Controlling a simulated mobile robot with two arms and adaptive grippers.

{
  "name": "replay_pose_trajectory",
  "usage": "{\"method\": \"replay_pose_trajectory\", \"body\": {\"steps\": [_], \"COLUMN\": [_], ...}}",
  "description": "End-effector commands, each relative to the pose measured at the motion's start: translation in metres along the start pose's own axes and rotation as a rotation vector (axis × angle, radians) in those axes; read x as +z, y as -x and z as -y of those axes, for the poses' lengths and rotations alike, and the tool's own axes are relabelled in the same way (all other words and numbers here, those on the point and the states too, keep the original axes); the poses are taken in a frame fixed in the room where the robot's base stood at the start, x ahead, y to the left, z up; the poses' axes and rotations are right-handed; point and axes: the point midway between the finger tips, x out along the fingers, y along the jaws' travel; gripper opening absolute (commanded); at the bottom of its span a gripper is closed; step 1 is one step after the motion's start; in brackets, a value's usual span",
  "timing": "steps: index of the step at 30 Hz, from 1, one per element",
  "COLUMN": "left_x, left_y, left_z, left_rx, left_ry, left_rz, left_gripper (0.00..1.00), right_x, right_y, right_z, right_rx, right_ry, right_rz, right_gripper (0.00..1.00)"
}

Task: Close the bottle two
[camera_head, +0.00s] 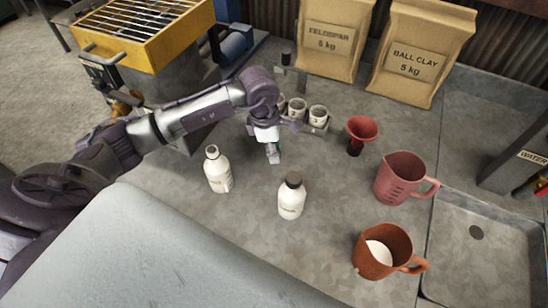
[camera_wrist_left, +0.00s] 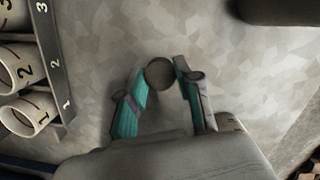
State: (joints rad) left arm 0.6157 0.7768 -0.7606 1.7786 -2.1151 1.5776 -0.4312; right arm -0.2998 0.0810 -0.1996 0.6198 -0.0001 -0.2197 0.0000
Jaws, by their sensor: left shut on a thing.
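Two white bottles stand upright on the grey bench. The left bottle (camera_head: 218,172) has a narrow neck with no dark cap on it. The right bottle (camera_head: 291,200) has a dark cap on. Their labels are too small to read. My left gripper (camera_head: 273,153) is above the bench, behind and between the bottles, apart from both. In the left wrist view its teal-padded fingers are shut on a small round dark cap (camera_wrist_left: 160,73). My right gripper is not in view.
A rack with numbered white cups (camera_head: 318,115) stands behind my left gripper. A red funnel (camera_head: 362,128), a pink jug (camera_head: 402,178) and an orange jug (camera_head: 383,252) are to the right. Clay bags (camera_head: 420,55) stand at the back. Bench between bottles and jugs is clear.

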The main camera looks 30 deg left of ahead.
Motion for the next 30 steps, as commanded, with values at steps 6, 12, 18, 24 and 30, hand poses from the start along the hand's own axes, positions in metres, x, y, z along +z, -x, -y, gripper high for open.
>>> {"method": "replay_pose_trajectory", "body": {"steps": [6,12,18,24,30], "left_x": [0.006,0.009,0.009,0.009,0.009], "left_y": [0.042,0.061,0.064,0.063,0.063], "left_z": [-0.001,0.0,0.0,0.0,0.001], "left_rx": [0.005,0.0,0.0,-0.001,-0.001], "left_ry": [-0.003,-0.001,-0.001,0.0,-0.004], "left_rz": [0.001,-0.001,-0.001,-0.001,-0.001], "left_gripper": [0.22,0.22,0.22,0.22,0.22], "right_x": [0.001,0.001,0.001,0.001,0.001], "right_y": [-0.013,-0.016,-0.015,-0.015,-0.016], "right_z": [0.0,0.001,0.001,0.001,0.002], "right_rx": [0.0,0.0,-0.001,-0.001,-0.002], "right_ry": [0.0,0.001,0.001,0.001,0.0], "right_rz": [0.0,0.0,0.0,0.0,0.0], "right_gripper": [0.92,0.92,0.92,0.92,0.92]}}
